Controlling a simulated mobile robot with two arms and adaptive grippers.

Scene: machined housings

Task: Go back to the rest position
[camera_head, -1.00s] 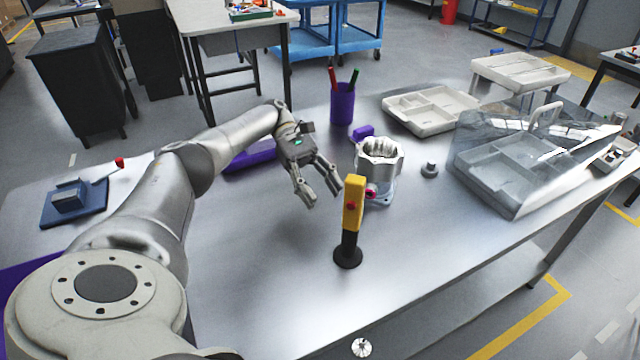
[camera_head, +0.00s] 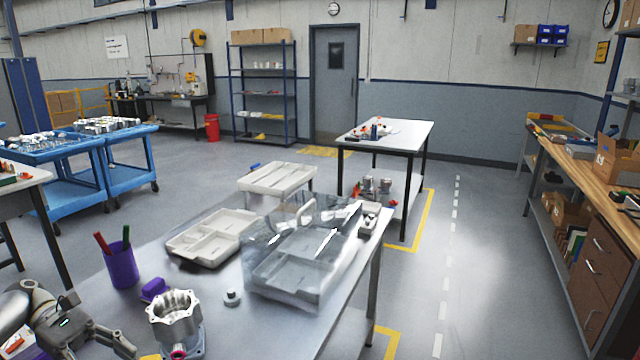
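My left gripper (camera_head: 104,349) is at the bottom left corner, over the metal table (camera_head: 225,335). Its fingers look spread and nothing shows between them; the lower part is cut by the picture edge. The machined housing (camera_head: 173,312), a silver ring-shaped part with a scalloped rim, stands on the table to the right of this gripper, apart from it. Only the yellow top of the upright tool (camera_head: 150,357) shows at the bottom edge. My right gripper is not in view.
A purple cup (camera_head: 122,267) with a red and a green pen, a purple block (camera_head: 153,289) and a small grey knob part (camera_head: 232,297) stand nearby. A pale divided tray (camera_head: 208,240) and a transparent-covered bin (camera_head: 300,270) fill the table's far side. Open floor lies to the right.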

